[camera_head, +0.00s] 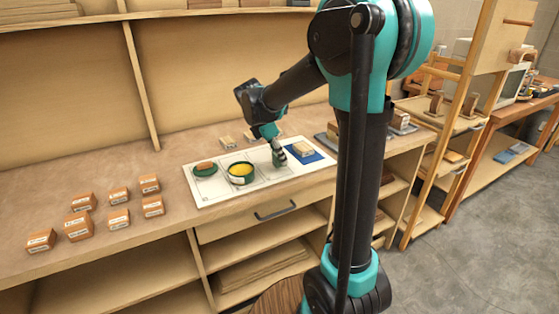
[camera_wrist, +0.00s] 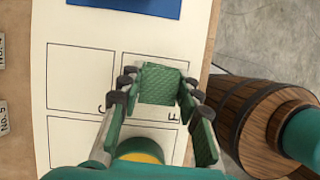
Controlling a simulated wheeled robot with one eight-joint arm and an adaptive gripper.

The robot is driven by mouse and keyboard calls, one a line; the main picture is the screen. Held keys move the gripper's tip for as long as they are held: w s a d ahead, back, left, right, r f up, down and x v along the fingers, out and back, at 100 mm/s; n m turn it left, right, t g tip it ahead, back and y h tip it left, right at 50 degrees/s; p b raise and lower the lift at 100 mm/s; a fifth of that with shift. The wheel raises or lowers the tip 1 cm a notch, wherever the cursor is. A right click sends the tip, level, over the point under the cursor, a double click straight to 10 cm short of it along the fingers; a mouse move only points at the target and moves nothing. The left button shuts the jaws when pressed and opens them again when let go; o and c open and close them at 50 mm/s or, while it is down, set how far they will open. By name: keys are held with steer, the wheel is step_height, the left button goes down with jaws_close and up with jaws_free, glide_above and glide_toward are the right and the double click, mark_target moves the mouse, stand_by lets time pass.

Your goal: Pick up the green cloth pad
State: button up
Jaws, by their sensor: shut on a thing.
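The green cloth pad (camera_wrist: 158,84) is folded or bunched between the two fingers of my gripper (camera_wrist: 155,98) in the wrist view. The fingers press on its left and right sides, over a marked square of the white board. In the head view my gripper (camera_head: 278,156) is low over the white board (camera_head: 215,192), between the yellow-filled green container and the blue mat. The pad cannot be made out clearly there. I cannot tell whether the pad still touches the board.
The green container with yellow contents (camera_head: 241,172) is left of my gripper. A green round piece with a brown block (camera_head: 205,168) is farther left. A blue mat (camera_head: 318,157) bearing a block is at right. Several boxed blocks (camera_head: 118,220) stand at left. A wooden barrel (camera_wrist: 245,105) is beside the bench.

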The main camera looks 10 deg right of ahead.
step_height(320, 180, up, 18)
stand_by(0.3)
steer(key=o, duration=0.3)
steer(key=c, duration=0.3)
steer(key=shift+c, duration=0.2)
stand_by(1.0)
